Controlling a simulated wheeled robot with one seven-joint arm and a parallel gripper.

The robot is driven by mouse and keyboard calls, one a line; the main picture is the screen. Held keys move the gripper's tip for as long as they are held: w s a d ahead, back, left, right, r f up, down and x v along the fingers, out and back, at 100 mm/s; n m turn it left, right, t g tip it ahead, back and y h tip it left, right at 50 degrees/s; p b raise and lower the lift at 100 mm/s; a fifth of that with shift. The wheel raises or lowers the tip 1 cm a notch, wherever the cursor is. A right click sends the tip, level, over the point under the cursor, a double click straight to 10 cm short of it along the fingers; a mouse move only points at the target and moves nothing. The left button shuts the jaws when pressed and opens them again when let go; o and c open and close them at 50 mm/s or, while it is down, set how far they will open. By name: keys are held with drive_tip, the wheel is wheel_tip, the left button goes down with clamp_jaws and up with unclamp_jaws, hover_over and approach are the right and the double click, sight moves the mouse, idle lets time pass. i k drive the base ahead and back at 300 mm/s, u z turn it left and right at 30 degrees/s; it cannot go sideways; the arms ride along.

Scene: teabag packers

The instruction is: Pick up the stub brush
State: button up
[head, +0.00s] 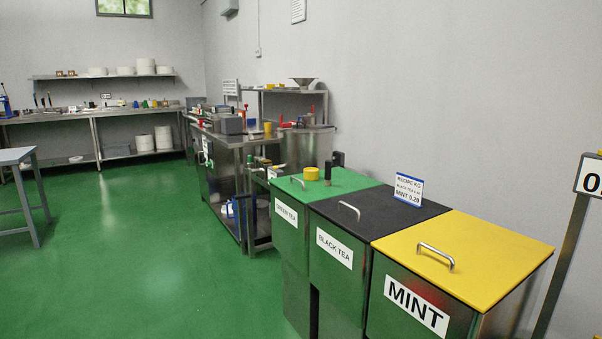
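I cannot pick out the stub brush for certain in the head view. Several small tools and items lie on the far steel bench (60,117) and on the nearer steel workbench (222,139), too small to tell apart. My gripper is not in view.
Three lidded bins stand at the right: green tea (325,186), black tea (340,220) and mint (480,262). A grey table (15,157) stands at the left. The green floor (135,250) between is clear.

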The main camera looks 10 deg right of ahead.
sight(329, 164)
drive_tip(key=u, duration=0.7)
drive_tip(key=i, duration=0.95)
drive_tip(key=u, duration=0.55)
drive_tip(key=i, duration=0.9)
drive_tip(key=z, duration=0.95)
drive_tip(key=i, duration=0.8)
drive_tip(key=z, duration=0.75)
